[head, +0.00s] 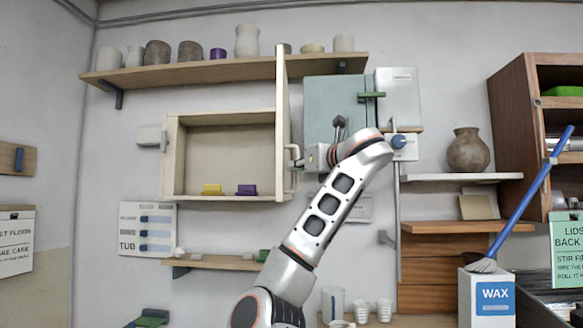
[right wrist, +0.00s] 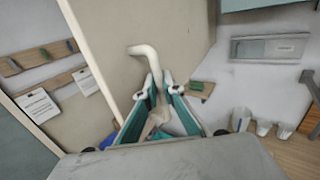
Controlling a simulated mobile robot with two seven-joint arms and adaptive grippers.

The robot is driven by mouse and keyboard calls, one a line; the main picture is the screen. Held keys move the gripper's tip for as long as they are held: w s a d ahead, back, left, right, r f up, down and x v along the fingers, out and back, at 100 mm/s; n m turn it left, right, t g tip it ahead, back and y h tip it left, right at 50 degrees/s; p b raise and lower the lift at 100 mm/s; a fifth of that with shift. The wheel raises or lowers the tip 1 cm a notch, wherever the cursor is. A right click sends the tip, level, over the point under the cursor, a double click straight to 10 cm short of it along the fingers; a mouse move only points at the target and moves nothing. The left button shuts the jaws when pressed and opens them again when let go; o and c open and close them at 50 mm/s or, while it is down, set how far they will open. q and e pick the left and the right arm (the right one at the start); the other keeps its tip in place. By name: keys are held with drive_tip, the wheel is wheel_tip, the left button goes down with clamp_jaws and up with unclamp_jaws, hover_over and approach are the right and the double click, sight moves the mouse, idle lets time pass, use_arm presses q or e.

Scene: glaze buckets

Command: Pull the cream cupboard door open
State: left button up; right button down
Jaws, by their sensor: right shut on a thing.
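The cream cupboard (head: 168,160) hangs on the wall with its inside in plain view. Its cream door (head: 282,110) stands swung out at the right side, seen nearly edge-on in the head view; in the right wrist view its face (right wrist: 185,35) fills the top. The pale door handle (head: 291,150) is on the door's right face; it shows as a bent bar in the right wrist view (right wrist: 145,50). My right gripper (head: 304,158) is shut on the handle, its teal-padded fingers (right wrist: 158,90) either side of the bar. My left gripper is not in view.
A shelf of pots (head: 220,71) is above, and a grey-green cabinet (head: 331,100) is behind the gripper. A lower shelf (head: 220,262) is below. Wall left of the cupboard is mostly clear.

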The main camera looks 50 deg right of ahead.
drive_tip(key=shift+f, duration=0.1)
drive_tip(key=c, duration=2.4)
unclamp_jaws()
drive_tip(key=shift+d, duration=0.1)
drive_tip(key=shift+c, duration=0.2)
drive_tip(key=v, duration=1.2)
